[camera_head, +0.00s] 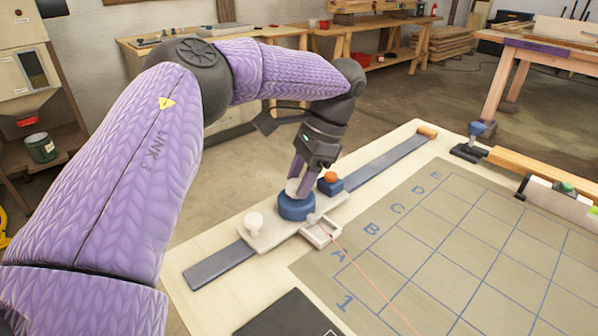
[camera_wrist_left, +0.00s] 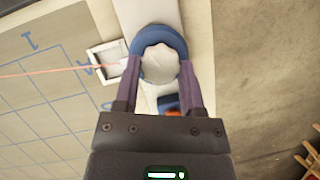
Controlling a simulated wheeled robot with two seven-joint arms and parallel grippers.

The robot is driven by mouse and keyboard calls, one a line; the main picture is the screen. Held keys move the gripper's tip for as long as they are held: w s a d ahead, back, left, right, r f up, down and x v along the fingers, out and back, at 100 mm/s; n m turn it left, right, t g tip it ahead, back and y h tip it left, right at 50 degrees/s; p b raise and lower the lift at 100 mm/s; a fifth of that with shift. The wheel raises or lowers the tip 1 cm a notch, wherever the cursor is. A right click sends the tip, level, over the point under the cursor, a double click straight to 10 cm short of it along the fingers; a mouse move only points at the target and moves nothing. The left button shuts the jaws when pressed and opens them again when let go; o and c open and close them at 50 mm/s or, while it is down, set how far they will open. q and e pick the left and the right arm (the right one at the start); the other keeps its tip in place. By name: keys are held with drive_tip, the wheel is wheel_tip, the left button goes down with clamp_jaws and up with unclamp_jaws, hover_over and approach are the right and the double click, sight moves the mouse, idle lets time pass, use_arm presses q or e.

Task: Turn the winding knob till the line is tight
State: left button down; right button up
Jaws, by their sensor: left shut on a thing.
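The winding knob (camera_wrist_left: 159,64) is a white, lobed knob on a round blue base (camera_head: 296,208). It sits on a pale sliding plate (camera_head: 268,236) at the board's left side. My left gripper (camera_head: 299,180) comes down from above and is shut on the knob, one finger on each side. In the left wrist view the fingers (camera_wrist_left: 159,82) flank the knob. An orange line (camera_head: 372,283) runs from a small white frame (camera_head: 320,232) beside the base, across the grid toward the lower right. It looks straight where it shows; its far end is out of view. My right gripper is not in view.
A blue block with an orange button (camera_head: 330,184) stands close behind the knob, and a white peg (camera_head: 254,222) stands in front. The plate rides on a grey rail (camera_head: 215,265). A clamp with an orange lath (camera_head: 540,172) lies at the right. The lettered grid is mostly clear.

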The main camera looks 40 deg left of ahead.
use_arm(q)
drive_tip(key=m, duration=0.1)
drive_tip(key=m+y+p, duration=0.1)
drive_tip(key=m, duration=0.1)
drive_tip(key=shift+s+d+r+m+t, duration=0.1)
drive_tip(key=shift+m+t, duration=0.2)
drive_tip(key=shift+m+t+y+p, duration=0.4)
drive_tip(key=shift+m+t+p, duration=0.15)
drive_tip(key=shift+m, duration=0.95)
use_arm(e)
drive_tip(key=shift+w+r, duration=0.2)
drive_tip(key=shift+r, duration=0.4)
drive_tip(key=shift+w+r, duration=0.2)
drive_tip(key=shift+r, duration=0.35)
use_arm(q)
drive_tip(key=shift+c, duration=0.9)
unclamp_jaws()
drive_tip(key=p+v, duration=0.3)
drive_tip(key=v, duration=0.6)
drive_tip(key=shift+d+r, duration=0.3)
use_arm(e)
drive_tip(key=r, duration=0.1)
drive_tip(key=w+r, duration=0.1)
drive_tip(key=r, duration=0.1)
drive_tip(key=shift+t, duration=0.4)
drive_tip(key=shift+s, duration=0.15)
